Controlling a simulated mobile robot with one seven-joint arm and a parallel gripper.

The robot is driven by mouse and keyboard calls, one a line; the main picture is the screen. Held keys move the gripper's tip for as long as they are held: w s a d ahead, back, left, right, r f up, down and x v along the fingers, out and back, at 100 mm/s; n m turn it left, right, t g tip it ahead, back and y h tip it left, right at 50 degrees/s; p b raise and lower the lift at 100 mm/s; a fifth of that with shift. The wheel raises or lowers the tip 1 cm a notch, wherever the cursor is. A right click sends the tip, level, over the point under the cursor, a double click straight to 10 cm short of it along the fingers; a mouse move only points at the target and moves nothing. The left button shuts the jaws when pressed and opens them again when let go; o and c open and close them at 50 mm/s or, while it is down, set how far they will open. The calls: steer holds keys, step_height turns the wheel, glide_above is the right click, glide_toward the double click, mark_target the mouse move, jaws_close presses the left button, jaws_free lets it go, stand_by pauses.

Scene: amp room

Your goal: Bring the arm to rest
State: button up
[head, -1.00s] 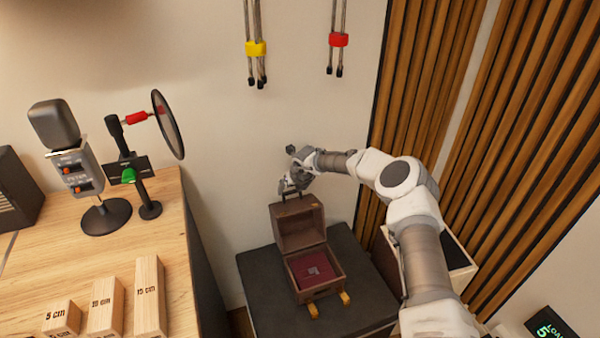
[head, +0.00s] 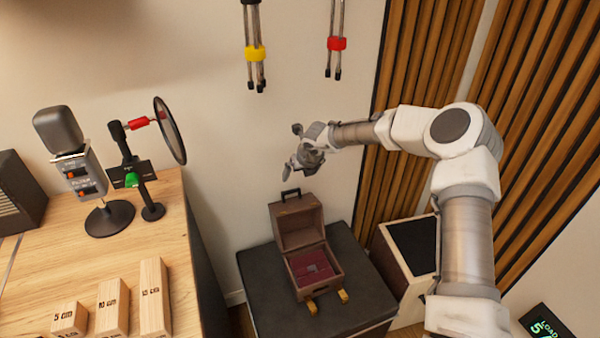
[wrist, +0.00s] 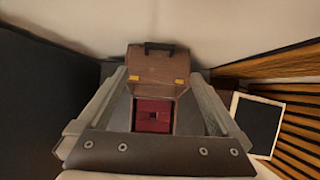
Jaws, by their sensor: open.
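My gripper (head: 287,172) is open and empty in the head view, raised above the back of the wooden box. The wooden box (head: 302,228) stands with its lid up on a dark stand. It has a red lining (head: 322,272), a small grey piece lying inside and a black handle on the lid. In the wrist view the open box (wrist: 158,68) shows between my spread fingers, some way below them. My arm reaches in from the right, bent at the elbow.
The dark stand (head: 262,285) has bare top around the box. A speaker-like cabinet (head: 415,250) stands to its right, before slatted wall panels (head: 400,95). A wooden desk (head: 165,210) at left holds a microphone (head: 62,150), a round filter (head: 170,130) and marked blocks (head: 113,305).

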stand_by(0.3)
steer(key=s+a+r+n+t+y+p, duration=0.1)
steer(key=s+r+n+t, duration=0.1)
steer(key=r+n, duration=0.7)
steer(key=s+a+r+n+t+y+p, duration=0.15)
steer(key=r+n, duration=0.25)
steer(key=r, duration=0.9)
steer(key=s+r+n, duration=0.6)
steer(key=s+d+r+n+g+h+p, duration=0.1)
steer(key=s+d+n, duration=0.3)
steer(key=s, duration=0.7)
steer(key=s+d+r+n+g+h+p, duration=0.1)
steer(key=s+d+n, duration=0.3)
steer(key=s+d, duration=0.4)
steer(key=s+d+r+n+g+h, duration=0.1)
steer(key=s+d+n+h, duration=0.2)
steer(key=s, duration=1.2)
steer(key=d+n, duration=0.1)
steer(key=d, duration=0.2)
steer(key=shift+r+n+g+p, duration=0.3)
steer(key=shift+r+g+p, duration=0.05)
steer(key=shift+p, duration=0.05)
steer(key=shift+d, duration=0.1)
